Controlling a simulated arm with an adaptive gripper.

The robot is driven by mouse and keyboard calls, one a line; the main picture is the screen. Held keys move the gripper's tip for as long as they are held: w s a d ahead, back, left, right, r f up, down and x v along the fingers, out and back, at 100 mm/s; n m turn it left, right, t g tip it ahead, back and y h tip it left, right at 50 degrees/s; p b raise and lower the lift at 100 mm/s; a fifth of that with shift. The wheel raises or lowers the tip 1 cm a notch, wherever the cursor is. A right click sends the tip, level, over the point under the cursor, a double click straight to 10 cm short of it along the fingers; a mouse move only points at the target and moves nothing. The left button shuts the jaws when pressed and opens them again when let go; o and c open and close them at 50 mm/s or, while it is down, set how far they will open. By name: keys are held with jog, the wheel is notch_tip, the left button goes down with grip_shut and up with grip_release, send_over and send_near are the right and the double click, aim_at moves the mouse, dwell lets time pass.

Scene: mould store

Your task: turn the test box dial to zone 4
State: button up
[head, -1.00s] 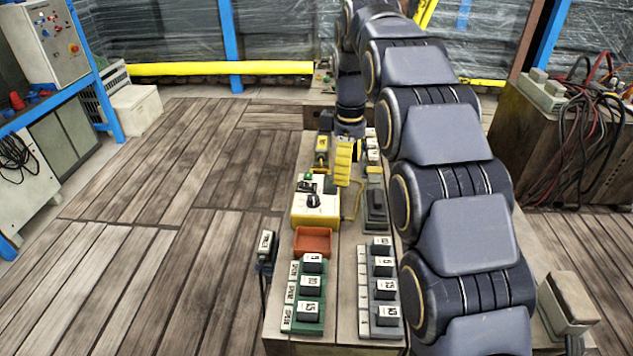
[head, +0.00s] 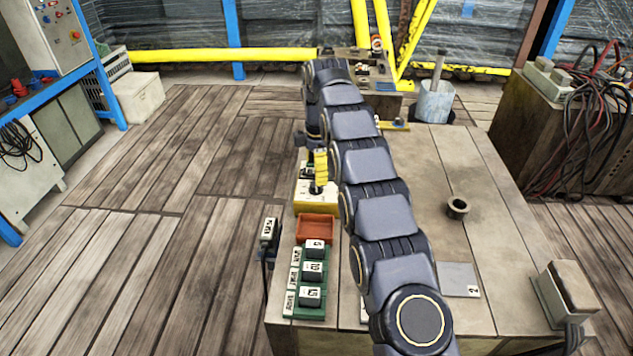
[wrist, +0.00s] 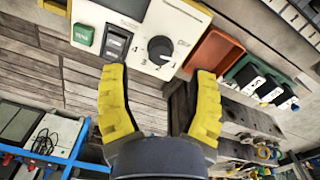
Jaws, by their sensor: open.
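The test box (head: 312,209) is yellow with a white top panel and stands on the left side of the table, behind the orange tray. In the wrist view the box panel (wrist: 137,62) carries a black round dial (wrist: 160,48) with a light pointer mark and small markings around it, too small to read. My gripper (wrist: 161,72) is open and empty. In the head view my gripper (head: 320,178) is over the box and partly covers the dial.
The orange tray (head: 315,228) stands directly in front of the box. A green rack (head: 297,305) with several labelled dark blocks is nearer. A black switch (wrist: 115,43) and green button (wrist: 83,36) sit beside the dial. The table's right half (head: 430,160) is mostly clear.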

aim_at(316, 187)
jog(key=shift+f, duration=2.05)
grip_shut()
